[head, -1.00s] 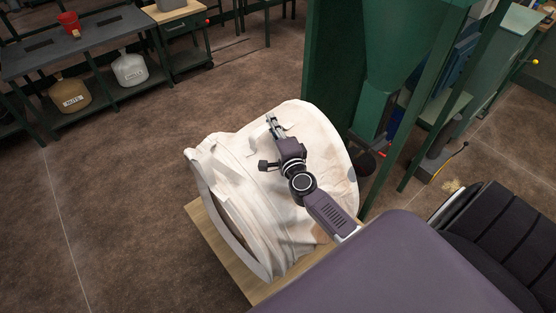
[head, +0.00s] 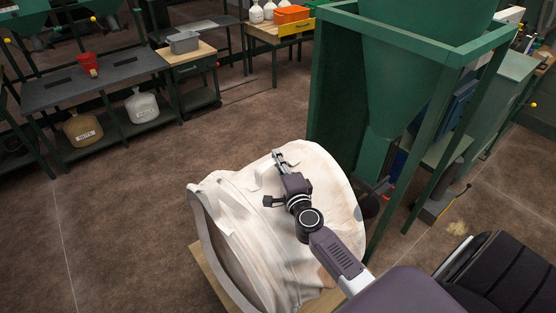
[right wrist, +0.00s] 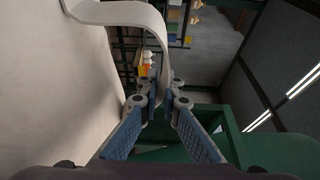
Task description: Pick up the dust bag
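The dust bag (head: 250,230) is a large off-white fabric bag lying on its side, with its wide round rim facing left. My right gripper (head: 279,157) is over the top of the bag at its far side. In the right wrist view the bag's pale wall (right wrist: 50,80) fills the left, and a white strap loop (right wrist: 182,40) curves down between the fingers. The right gripper (right wrist: 161,98) looks shut on this strap, its blue pads close together. The strap's lower end is hidden by the fingers. My left gripper is not in view.
The bag rests on a wooden surface (head: 210,277). A green hopper frame (head: 335,85) stands close behind it to the right. A dark bench (head: 95,78) with jugs below is at the back left. The brown floor between is clear.

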